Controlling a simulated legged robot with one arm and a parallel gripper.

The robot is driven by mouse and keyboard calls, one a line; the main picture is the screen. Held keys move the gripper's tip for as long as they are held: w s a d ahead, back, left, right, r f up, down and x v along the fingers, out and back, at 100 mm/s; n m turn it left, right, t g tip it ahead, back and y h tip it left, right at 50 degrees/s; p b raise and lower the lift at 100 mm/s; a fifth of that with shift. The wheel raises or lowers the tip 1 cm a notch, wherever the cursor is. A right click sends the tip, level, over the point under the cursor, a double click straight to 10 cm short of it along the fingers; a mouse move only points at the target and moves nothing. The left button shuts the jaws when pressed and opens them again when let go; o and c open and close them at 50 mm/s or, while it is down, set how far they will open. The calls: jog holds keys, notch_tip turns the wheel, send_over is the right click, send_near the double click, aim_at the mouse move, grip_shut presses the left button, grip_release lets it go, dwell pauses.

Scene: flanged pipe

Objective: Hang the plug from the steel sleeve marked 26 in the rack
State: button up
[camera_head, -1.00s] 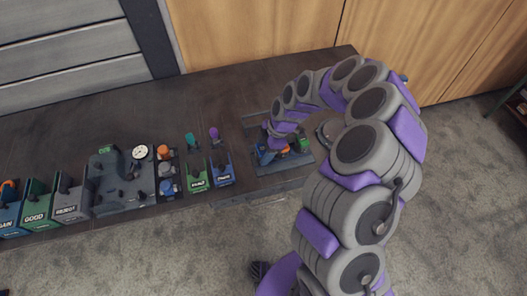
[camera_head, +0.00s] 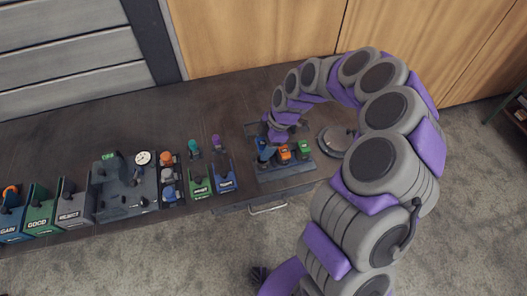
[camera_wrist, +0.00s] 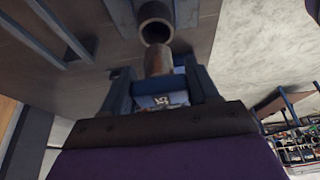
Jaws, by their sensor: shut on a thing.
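My gripper (camera_wrist: 160,88) is shut on the plug (camera_wrist: 158,62), a metal cylinder with a blue, labelled part between the fingers. The label's number is too blurred to read surely. In the wrist view, the open end of a dark steel sleeve (camera_wrist: 155,22) is just beyond the plug's tip and roughly in line with it. I cannot tell whether they touch. In the head view, my gripper (camera_head: 266,150) is at the left end of the rack (camera_head: 290,174), beside an orange-topped piece (camera_head: 284,153) and a green-topped piece (camera_head: 304,149). My arm hides part of the rack.
To the left stand a blue block (camera_head: 224,180), a green block (camera_head: 199,187), a grey fixture with a white gauge (camera_head: 142,158) and several labelled bins. A round grey disc (camera_head: 337,138) lies right of the rack. The back of the dark bench is clear.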

aim_at(264, 143)
jog(key=shift+r+p, duration=1)
jog(key=shift+r, duration=4.15)
jog(key=shift+f, duration=0.1)
